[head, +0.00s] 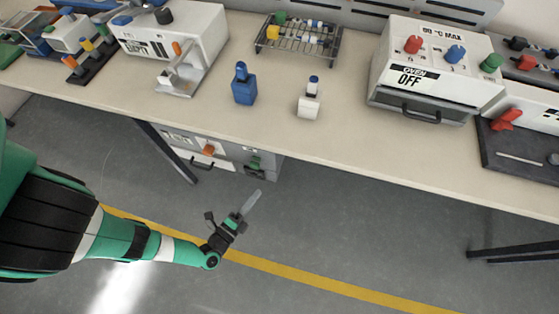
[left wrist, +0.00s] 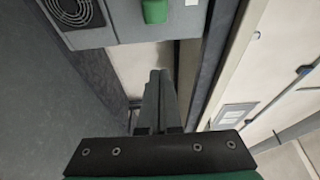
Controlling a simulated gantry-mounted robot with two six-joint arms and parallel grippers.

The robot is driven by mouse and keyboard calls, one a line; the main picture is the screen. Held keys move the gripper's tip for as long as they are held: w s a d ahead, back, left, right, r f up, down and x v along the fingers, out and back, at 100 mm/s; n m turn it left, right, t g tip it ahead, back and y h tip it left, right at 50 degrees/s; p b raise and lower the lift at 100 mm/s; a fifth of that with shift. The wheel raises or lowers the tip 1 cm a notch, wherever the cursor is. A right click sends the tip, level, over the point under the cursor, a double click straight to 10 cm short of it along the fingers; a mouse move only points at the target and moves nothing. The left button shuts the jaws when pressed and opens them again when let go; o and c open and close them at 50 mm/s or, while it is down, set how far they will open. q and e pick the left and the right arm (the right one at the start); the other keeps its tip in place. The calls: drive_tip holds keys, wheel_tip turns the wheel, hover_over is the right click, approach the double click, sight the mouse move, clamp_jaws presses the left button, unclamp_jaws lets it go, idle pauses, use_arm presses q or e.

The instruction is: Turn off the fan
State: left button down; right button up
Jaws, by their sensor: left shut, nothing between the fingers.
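A grey and white cabinet (head: 228,156) under the bench carries a green knob (head: 255,162) with a small dark grille (head: 256,173) just below it. In the left wrist view a round black fan grille (left wrist: 73,10) sits on a grey panel at the top left, beside a green knob (left wrist: 154,10). My left gripper (head: 255,195) is shut and empty, in front of and below the cabinet in the picture. My right gripper is not in view.
The bench (head: 270,130) stands above the cabinet, with a leg (head: 165,152) to its left. An orange knob (head: 208,149) and a dark handle (head: 201,164) are on the cabinet. An oven box (head: 430,75) is on the bench. The floor around my left gripper is clear.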

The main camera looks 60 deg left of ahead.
sight(255, 166)
use_arm(q)
drive_tip(key=shift+s+a, duration=0.15)
drive_tip(key=shift+s, duration=0.15)
drive_tip(key=shift+w, duration=0.1)
drive_tip(key=w+a+b, duration=0.5)
drive_tip(key=a+b, duration=0.1)
drive_tip(key=a, duration=0.1)
drive_tip(key=shift+w+a+f, duration=0.1)
drive_tip(key=shift+w, duration=0.3)
drive_tip(key=shift+a+b, duration=0.2)
drive_tip(key=shift+b, duration=0.15)
drive_tip(key=shift+s, duration=0.1)
